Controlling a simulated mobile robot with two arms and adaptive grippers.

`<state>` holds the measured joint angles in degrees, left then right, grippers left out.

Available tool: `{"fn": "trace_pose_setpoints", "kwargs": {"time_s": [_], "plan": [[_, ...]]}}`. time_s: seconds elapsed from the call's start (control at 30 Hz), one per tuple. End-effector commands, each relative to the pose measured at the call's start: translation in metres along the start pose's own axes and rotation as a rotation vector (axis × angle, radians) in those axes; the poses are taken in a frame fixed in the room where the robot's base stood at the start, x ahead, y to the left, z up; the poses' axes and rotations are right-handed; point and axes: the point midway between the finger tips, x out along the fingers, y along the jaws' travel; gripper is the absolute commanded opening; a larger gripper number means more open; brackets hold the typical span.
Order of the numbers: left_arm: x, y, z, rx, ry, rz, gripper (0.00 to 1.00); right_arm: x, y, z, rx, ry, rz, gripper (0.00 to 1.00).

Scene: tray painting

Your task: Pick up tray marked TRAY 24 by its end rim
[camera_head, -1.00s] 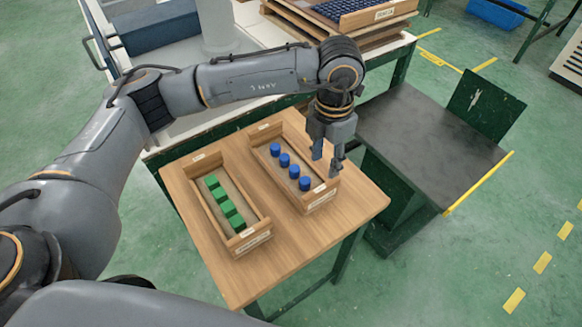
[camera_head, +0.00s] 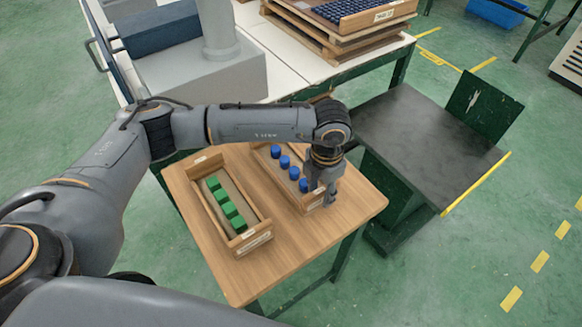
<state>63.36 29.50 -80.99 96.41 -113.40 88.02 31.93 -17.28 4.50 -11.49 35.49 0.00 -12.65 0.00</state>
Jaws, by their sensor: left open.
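Two wooden trays lie side by side on a small wooden table (camera_head: 292,252). The left tray (camera_head: 251,241) holds several green cubes (camera_head: 225,204). The right tray (camera_head: 276,181) holds several blue cylinders (camera_head: 293,173) in a row. Both have pale labels on their ends, too small to read, so I cannot tell which is TRAY 24. My left gripper (camera_head: 327,201) is open, pointing down at the near end rim of the blue-cylinder tray. It hides part of that end and its label; I cannot tell whether it touches. My left arm covers this tray's far end. My right gripper is not in view.
A dark-topped cart (camera_head: 425,140) with an upright green panel stands close on the right. A white bench (camera_head: 290,75) behind carries stacked wooden trays (camera_head: 345,30). The table's front right is clear.

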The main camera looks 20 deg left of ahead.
Motion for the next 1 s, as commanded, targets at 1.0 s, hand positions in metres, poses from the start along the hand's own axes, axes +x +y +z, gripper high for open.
{"fn": "trace_pose_setpoints", "kwargs": {"time_s": [1.0], "plan": [[0.0044,0.0,-0.0002,0.0,0.001,0.0,0.39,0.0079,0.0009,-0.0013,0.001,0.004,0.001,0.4]]}}
